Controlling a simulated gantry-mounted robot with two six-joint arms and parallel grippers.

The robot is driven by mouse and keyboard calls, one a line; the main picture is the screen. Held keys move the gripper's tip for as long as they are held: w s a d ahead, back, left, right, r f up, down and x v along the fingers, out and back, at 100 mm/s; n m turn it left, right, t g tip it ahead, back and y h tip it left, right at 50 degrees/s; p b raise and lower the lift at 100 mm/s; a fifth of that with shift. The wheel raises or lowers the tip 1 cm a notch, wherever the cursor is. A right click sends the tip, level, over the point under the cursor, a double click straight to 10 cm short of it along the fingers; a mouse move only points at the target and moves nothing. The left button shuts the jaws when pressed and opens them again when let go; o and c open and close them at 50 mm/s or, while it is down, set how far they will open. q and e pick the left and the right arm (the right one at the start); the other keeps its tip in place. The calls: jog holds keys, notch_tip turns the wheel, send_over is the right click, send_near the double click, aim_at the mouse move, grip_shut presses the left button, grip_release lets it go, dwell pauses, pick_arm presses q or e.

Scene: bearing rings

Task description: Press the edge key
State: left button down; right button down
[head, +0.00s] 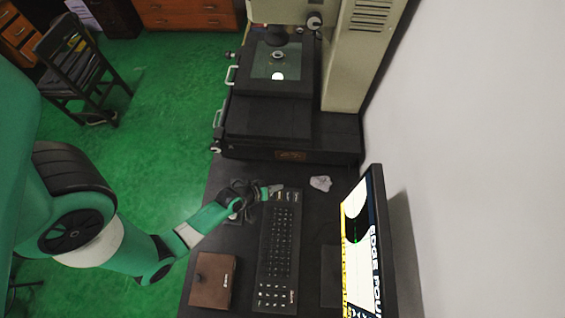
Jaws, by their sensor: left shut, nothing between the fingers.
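A long black keyboard (278,240) lies on the dark desk, with several rows of small dark keys and a few larger keys at its far end. I cannot read which key is the edge key. My left gripper (273,190) is shut and empty at the keyboard's far left corner, over or beside the larger keys there. I cannot tell whether its tip touches a key. My right gripper is out of view.
A monitor (378,240) right of the keyboard shows large sideways text, apparently starting "EDGE FOUN". A measuring machine with a glass stage (294,68) stands behind.

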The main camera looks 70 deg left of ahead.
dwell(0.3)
pick_arm(q)
jog(key=b, duration=0.8)
send_over(278, 198)
notch_tip(278, 198, down, 8)
jog(key=shift+s+a+r, duration=0.1)
jog(key=shift+f+b, duration=0.35)
jog(key=shift+f, duration=0.15)
dwell(1.0)
jog(key=shift+f+b, duration=0.3)
jog(key=shift+f, duration=0.1)
jog(key=shift+f+b, duration=0.3)
jog(key=shift+f, duration=0.05)
dwell(0.4)
jog(key=shift+r, duration=0.1)
jog(key=shift+r+p, duration=0.65)
jog(key=shift+p, duration=0.2)
